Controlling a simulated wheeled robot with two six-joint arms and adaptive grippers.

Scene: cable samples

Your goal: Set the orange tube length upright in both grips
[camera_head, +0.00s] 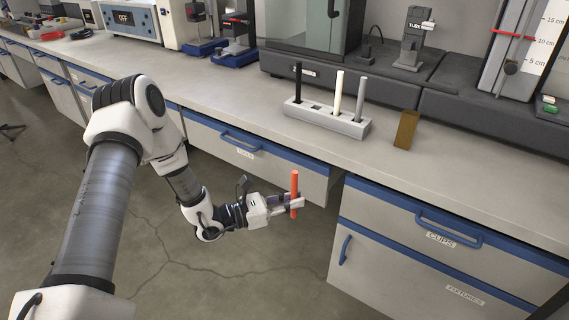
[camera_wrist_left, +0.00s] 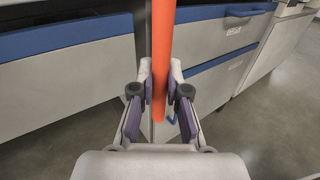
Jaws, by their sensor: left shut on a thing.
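The orange tube length (camera_head: 294,194) stands about upright in the head view. My left gripper (camera_head: 291,203) is shut on it, low on the tube, in front of the drawers and below the counter top. In the left wrist view the orange tube (camera_wrist_left: 162,60) runs up out of the frame between the two fingertips (camera_wrist_left: 161,88) of my left gripper. A grey rack (camera_head: 327,116) stands on the counter, with a black, a white and a grey tube upright in it. One slot between the black and white tubes looks empty. My right gripper is not in view.
A brown block (camera_head: 406,129) stands on the counter (camera_head: 480,170) to the right of the rack. Dark equipment (camera_head: 408,50) lines the back of the counter. Blue drawer handles (camera_head: 448,232) stick out from the cabinet front.

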